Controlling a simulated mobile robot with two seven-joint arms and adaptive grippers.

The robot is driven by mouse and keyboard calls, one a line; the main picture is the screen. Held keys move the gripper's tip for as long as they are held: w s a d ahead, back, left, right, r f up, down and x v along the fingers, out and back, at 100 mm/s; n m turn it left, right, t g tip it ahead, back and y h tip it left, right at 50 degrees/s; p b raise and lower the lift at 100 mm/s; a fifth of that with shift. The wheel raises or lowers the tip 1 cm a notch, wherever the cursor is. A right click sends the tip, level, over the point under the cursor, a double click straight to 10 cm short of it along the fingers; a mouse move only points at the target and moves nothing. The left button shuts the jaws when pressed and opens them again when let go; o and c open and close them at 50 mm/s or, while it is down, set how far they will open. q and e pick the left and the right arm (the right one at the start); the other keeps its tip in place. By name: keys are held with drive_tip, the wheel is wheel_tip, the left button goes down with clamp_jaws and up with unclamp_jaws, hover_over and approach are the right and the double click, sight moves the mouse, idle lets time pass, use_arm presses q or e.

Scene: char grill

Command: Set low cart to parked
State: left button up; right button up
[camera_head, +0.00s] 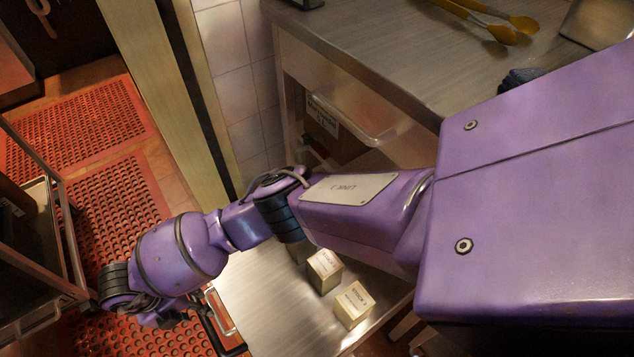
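A low steel surface (255,300) with a pale metal handle (219,312) at its left end sits at the bottom middle; it looks like the low cart, though my arm covers much of it. Its wheels are not visible. My purple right arm comes in from the right and crosses above it. The arm's wrist end is at the lower left, beyond the handle. My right gripper (160,318) is only partly visible there, dark and mostly hidden behind the wrist; I cannot tell its finger state or whether it touches anything. My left gripper is out of view.
Small labelled boxes (353,304) stand on the low surface. A metal rack (45,215) stands at the left edge, close to my wrist. Red perforated mats (85,125) cover the floor, clear toward the upper left.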

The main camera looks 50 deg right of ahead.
drive_tip(key=f, duration=0.2)
drive_tip(key=shift+s+d+f+b, duration=0.15)
drive_tip(key=shift+d+f+b, duration=0.1)
drive_tip(key=shift+f+b, duration=0.1)
drive_tip(key=shift+f, duration=0.1)
drive_tip(key=c, duration=0.7)
clamp_jaws()
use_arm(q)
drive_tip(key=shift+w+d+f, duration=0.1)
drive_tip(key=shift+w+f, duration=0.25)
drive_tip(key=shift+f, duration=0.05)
